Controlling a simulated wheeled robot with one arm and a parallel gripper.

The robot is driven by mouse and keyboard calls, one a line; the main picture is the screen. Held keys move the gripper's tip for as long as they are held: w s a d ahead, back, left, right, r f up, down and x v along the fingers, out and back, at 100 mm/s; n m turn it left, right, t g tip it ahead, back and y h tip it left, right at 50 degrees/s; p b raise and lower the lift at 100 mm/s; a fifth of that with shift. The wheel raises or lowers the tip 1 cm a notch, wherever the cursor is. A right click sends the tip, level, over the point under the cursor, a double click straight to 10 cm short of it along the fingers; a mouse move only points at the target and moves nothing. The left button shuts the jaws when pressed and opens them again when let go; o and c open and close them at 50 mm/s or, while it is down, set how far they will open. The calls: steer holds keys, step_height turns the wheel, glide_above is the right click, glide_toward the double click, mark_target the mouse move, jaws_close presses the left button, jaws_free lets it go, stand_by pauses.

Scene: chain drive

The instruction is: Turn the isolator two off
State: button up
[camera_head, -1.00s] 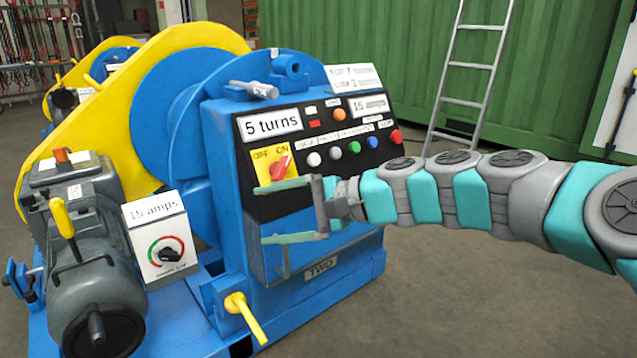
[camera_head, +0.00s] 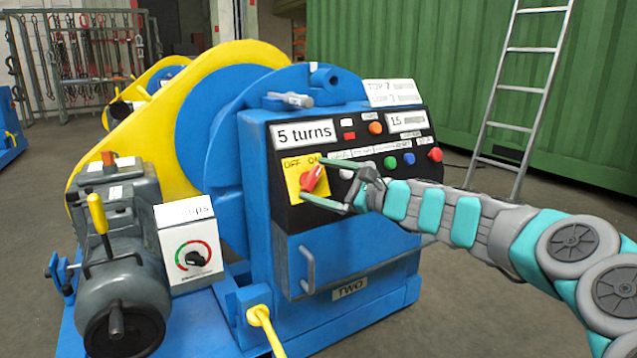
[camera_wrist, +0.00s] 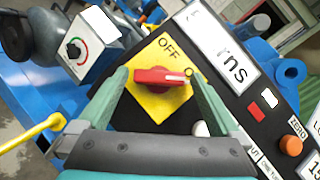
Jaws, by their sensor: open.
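The isolator on machine two is a red rotary handle (camera_head: 312,178) on a yellow plate (camera_head: 292,188) marked OFF and ON, at the left of the black control panel. In the head view its pointer leans up and right toward ON. In the wrist view the red handle (camera_wrist: 160,77) lies crosswise, pointing toward the ON side, with OFF (camera_wrist: 168,47) readable above it. My gripper (camera_head: 325,183) is open at the isolator. Its green fingers (camera_wrist: 160,88) stand on either side of the handle, apart from it in the wrist view. A plate marked TWO (camera_head: 350,288) is below.
Several coloured buttons (camera_head: 408,158) sit just right of my gripper on the panel. A metal door handle (camera_head: 307,270) sticks out below. A box with a dial (camera_head: 190,250) and a grey motor (camera_head: 120,270) stand left. A ladder (camera_head: 520,100) leans behind.

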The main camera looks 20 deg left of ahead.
steer(key=shift+a, duration=0.4)
steer(key=shift+c, duration=0.2)
steer(key=c, duration=1.1)
steer(key=shift+w, duration=0.1)
steer(key=shift+c, duration=0.2)
